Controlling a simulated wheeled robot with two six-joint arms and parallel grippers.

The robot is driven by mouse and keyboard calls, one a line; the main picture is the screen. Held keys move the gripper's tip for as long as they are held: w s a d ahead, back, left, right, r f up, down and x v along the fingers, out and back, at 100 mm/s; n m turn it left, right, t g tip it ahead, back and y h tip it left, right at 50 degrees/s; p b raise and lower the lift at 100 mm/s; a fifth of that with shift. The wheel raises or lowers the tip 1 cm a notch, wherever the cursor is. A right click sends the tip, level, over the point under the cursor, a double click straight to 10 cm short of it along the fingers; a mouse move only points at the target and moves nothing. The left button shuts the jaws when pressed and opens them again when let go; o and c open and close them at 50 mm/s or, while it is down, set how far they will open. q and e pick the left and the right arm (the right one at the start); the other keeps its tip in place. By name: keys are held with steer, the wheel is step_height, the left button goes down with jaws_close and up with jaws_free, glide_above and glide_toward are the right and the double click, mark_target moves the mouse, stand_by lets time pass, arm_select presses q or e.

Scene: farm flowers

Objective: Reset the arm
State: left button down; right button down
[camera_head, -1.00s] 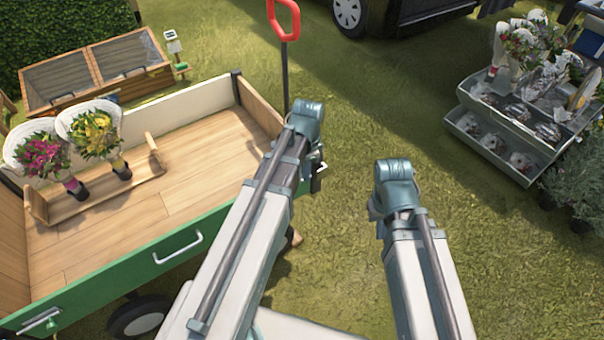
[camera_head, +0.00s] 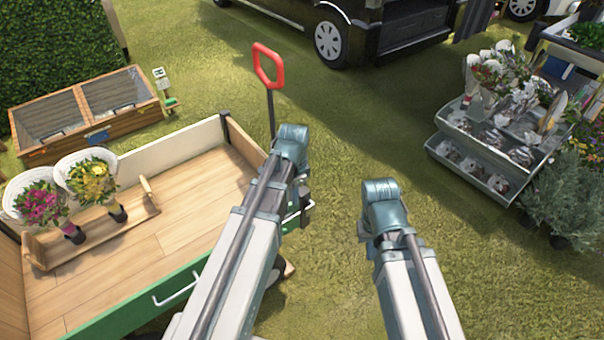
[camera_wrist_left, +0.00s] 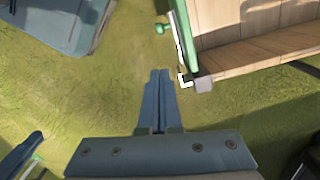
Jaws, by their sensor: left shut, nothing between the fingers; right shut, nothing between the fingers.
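My left arm (camera_head: 250,230) reaches forward past the right end of the cart, and its front joint (camera_head: 292,145) is bent down. My left gripper (camera_wrist_left: 158,75) shows in the left wrist view, with its two fingers shut together and empty above the grass, beside the cart's corner and not holding it. My right arm (camera_head: 405,260) reaches forward over the grass to the right, roughly parallel to the left one. Its front joint (camera_head: 381,205) is bent down too, and the fingers of the right gripper are hidden beneath it; nothing held shows there.
A green-sided wooden cart (camera_head: 180,280) with a red handle (camera_head: 268,66) stands left. Inside, a wooden rack (camera_head: 100,230) holds a pink bouquet (camera_head: 43,203) and a yellow bouquet (camera_head: 92,178). A grey flower stand (camera_head: 480,160) is at right. Grass between is open.

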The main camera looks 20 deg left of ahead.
arm_select(q)
steer(key=shift+s+r, duration=0.1)
steer(key=s+d+r+n+y+p, duration=0.1)
steer(key=s+d+r+n+p, duration=0.5)
steer(key=s+d+r+p, duration=0.4)
steer(key=shift+s+d, duration=0.95)
steer(key=shift+s, duration=0.25)
